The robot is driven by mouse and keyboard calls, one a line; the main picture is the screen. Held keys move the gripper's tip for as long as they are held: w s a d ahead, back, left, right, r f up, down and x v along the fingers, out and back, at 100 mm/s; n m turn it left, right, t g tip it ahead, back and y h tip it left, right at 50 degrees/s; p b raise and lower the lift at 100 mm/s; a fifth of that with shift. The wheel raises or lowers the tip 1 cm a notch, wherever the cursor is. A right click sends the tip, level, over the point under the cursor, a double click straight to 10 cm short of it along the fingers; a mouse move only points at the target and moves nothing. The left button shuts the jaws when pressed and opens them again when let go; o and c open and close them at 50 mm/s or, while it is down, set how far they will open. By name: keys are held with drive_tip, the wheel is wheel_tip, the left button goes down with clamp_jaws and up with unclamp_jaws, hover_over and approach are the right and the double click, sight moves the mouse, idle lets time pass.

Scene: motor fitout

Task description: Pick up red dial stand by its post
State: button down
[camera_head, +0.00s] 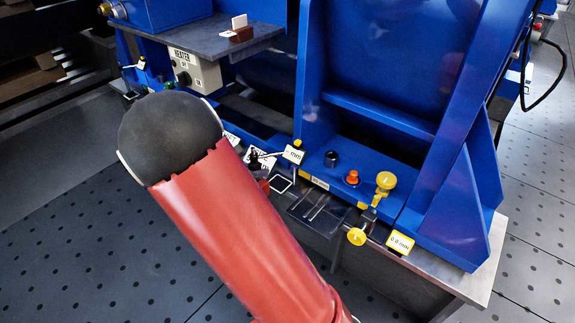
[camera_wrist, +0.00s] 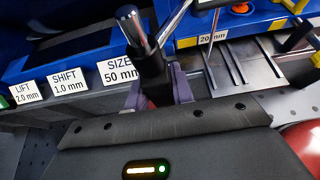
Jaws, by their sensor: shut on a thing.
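The red dial stand shows in the wrist view as a shiny upright post (camera_wrist: 136,28) with a dark clamp and a slanting silver rod. A little red shows low between the jaws. My gripper (camera_wrist: 158,88) has its purple fingers on both sides of the post's dark lower part, shut on it. In the head view, the dark top of the stand (camera_head: 253,158) and a bit of red show past my arm, which hides most of the gripper. I cannot tell whether the base touches the surface below.
Labels reading SIZE 50 mm (camera_wrist: 120,70), SHIFT 1.0 mm (camera_wrist: 68,80) and LIFT 2.0 mm (camera_wrist: 26,92) stand left of the post. A blue frame (camera_head: 380,120) rises behind. A yellow-knobbed clamp (camera_head: 385,180) and an orange button (camera_head: 352,177) lie to the right.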

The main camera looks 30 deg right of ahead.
sight(251, 167)
drive_tip(key=shift+s+a+r+p, duration=0.25)
drive_tip(key=shift+a+r+p, duration=0.4)
drive_tip(key=shift+r, duration=0.1)
drive_tip(key=shift+s+a+r+p, duration=0.2)
drive_tip(key=shift+a+r+p, duration=0.4)
drive_tip(key=shift+r, duration=0.1)
drive_tip(key=shift+w+d, duration=0.1)
drive_tip(key=shift+w+r+n+t, duration=0.2)
drive_tip(key=shift+r+n+t, duration=0.05)
drive_tip(key=shift+n+t, duration=0.05)
drive_tip(key=w+a+r+n+t+y+p, duration=0.1)
drive_tip(key=w+a+r+n+t+y, duration=0.2)
drive_tip(key=a+n+t+y, duration=0.4)
drive_tip(key=a+n+y, duration=0.1)
drive_tip(key=n, duration=0.2)
drive_tip(key=shift+w+a, duration=0.15)
drive_tip(key=shift+a, duration=0.05)
